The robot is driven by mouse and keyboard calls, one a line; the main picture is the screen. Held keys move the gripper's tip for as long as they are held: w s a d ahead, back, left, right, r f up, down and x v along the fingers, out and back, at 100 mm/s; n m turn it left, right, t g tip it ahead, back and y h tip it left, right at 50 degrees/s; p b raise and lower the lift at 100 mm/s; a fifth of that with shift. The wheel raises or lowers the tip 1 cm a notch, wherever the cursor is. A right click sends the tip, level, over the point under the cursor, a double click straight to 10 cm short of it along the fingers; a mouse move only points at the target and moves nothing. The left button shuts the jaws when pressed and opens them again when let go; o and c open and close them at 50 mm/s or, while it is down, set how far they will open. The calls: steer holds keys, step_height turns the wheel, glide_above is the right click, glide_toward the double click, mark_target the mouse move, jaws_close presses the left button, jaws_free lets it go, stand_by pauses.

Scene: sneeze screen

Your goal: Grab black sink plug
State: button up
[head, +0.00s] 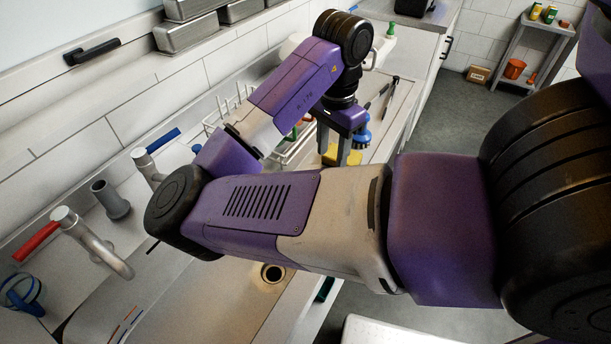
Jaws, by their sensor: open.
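My gripper (336,145) is at the top centre of the head view, pointing down over the counter beyond the sink. It is open, and I see nothing held between its fingers. A yellow item (354,157) shows behind and below the fingers, and a blue item (363,136) is just right of them. I cannot pick out a black sink plug with certainty. A dark grey upright cylinder (111,200) stands behind the sink on the left. The sink (222,296) has a round drain hole (272,273). My arm hides much of the counter and sink.
A red-handled tap (92,243) and a blue-handled tap (147,166) stand along the wall. A white dish rack (226,112) is left of my gripper. Dark-handled utensils (384,92) lie to its right. Metal pans (188,32) sit on the shelf above.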

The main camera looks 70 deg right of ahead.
steer(key=shift+w+f, duration=0.2)
steer(key=shift+w, duration=0.1)
steer(key=shift+f, duration=0.35)
steer(key=shift+w+a+f, duration=0.1)
steer(key=shift+w+f, duration=0.05)
steer(key=shift+f, duration=1.55)
steer(key=shift+w+f, duration=0.1)
steer(key=shift+f, duration=1.55)
jaws_close()
